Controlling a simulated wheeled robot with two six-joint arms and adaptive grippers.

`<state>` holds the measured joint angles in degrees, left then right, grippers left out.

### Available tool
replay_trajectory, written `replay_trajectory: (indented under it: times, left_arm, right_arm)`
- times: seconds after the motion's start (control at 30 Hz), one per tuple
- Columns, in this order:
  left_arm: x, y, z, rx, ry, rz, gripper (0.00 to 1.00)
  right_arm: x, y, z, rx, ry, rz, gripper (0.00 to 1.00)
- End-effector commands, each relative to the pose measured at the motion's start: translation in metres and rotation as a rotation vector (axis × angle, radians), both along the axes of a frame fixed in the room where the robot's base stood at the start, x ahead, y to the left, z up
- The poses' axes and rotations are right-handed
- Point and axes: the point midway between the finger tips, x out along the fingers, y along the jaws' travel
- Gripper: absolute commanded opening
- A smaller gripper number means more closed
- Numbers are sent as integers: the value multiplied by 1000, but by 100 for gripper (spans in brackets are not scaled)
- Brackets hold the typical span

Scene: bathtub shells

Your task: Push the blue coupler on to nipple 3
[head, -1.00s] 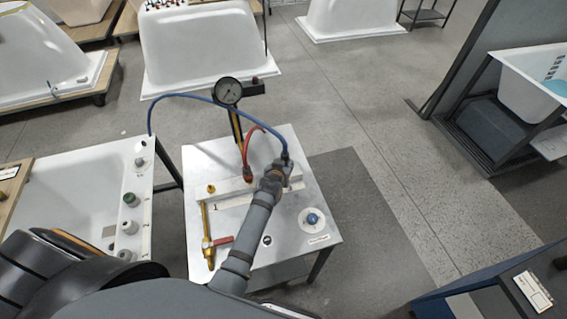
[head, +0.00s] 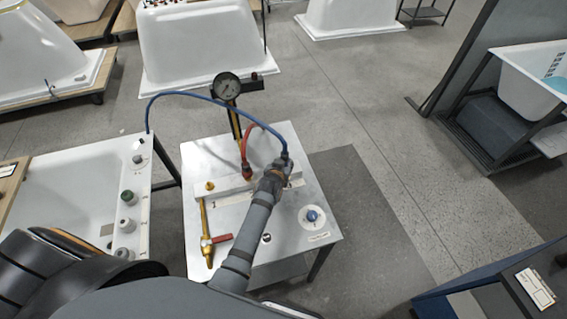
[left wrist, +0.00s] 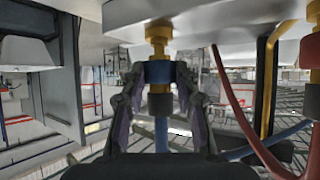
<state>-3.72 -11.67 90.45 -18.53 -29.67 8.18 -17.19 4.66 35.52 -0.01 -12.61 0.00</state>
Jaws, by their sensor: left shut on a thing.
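My left gripper (head: 275,172) reaches over the small white bench and is shut on the blue coupler. In the left wrist view the blue coupler (left wrist: 158,72) sits between the two fingers, with a dark sleeve below it and the blue hose trailing off. A brass nipple (left wrist: 159,38) under a white surface lines up with the coupler's end. They look in contact, but I cannot tell how far the coupler is on. In the head view my gripper hides this nipple and its number. My right gripper is not in view.
The blue hose (head: 190,96) arches left past a pressure gauge (head: 226,86). A red hose (head: 246,148) comes down beside my gripper. A brass valve with a red handle (head: 216,240) and a blue knob (head: 312,216) are on the bench (head: 290,238). Tub shells stand around.

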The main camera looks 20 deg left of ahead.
Motion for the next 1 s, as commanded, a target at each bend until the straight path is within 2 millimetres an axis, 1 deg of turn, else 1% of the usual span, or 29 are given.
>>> replay_trajectory:
  times: [0.03, 0.43, 0.73, 0.77, 0.93, 1.0]
  left_arm:
    - [3, -4, 1, -8, -7, 1, 0]
    - [2, -4, -9, -9, -5, 1, 0]
    - [2, -4, -11, -9, -3, 1, 0]
    - [2, -4, -11, -9, -3, 1, 33]
    - [1, -4, -11, -9, -3, 1, 56]
    - [1, -4, -11, -9, -2, 1, 57]
  right_arm:
    - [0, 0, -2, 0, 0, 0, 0]
    - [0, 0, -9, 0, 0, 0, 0]
    - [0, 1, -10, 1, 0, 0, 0]
    - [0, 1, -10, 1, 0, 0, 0]
    - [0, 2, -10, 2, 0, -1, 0]
    - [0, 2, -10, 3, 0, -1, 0]
